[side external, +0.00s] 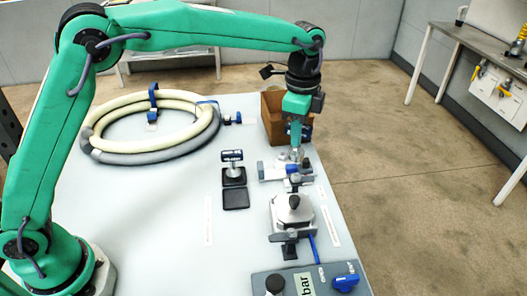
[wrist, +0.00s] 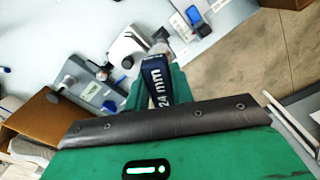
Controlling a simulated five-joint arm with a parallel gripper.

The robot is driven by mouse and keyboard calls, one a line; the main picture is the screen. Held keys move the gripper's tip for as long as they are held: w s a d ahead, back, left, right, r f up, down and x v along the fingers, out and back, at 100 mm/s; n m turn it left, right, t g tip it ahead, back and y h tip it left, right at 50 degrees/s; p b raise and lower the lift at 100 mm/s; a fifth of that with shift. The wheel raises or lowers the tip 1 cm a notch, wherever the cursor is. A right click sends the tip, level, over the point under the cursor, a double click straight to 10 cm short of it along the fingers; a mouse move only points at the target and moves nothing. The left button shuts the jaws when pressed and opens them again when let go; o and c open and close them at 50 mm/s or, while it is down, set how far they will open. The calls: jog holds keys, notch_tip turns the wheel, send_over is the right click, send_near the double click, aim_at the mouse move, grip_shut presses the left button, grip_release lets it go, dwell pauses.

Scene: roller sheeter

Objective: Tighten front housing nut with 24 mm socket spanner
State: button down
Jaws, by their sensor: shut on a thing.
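My gripper (side external: 297,128) is shut on the dark blue handle of the 24 mm socket spanner (side external: 296,152). In the wrist view, the handle (wrist: 156,82), marked "24 mm", sits between the green fingers of my gripper (wrist: 158,92). The spanner points down, roughly upright, over the grey fixture (side external: 270,172) near the table's right edge. The fixture also shows in the wrist view (wrist: 92,92). The front housing nut cannot be made out at the spanner's lower end. I cannot tell whether the socket is seated on anything.
A second blue-handled tool (side external: 232,156) stands on a black holder, with an empty-looking black pad (side external: 236,199) in front. A grey clamped block (side external: 293,214) is close in front of the fixture. A cardboard box (side external: 272,120) stands behind. A coiled hose (side external: 150,150) lies left.

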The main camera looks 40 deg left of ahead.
aim_at(299, 149)
jog(key=shift+w+d+r, duration=0.15)
jog(key=shift+d+r, duration=0.05)
jog(key=shift+d, duration=0.05)
jog(key=shift+f, duration=0.1)
jog(key=shift+f, duration=2.2)
jog(key=shift+f, duration=1.4)
dwell(0.6)
jog(key=shift+m, duration=0.3)
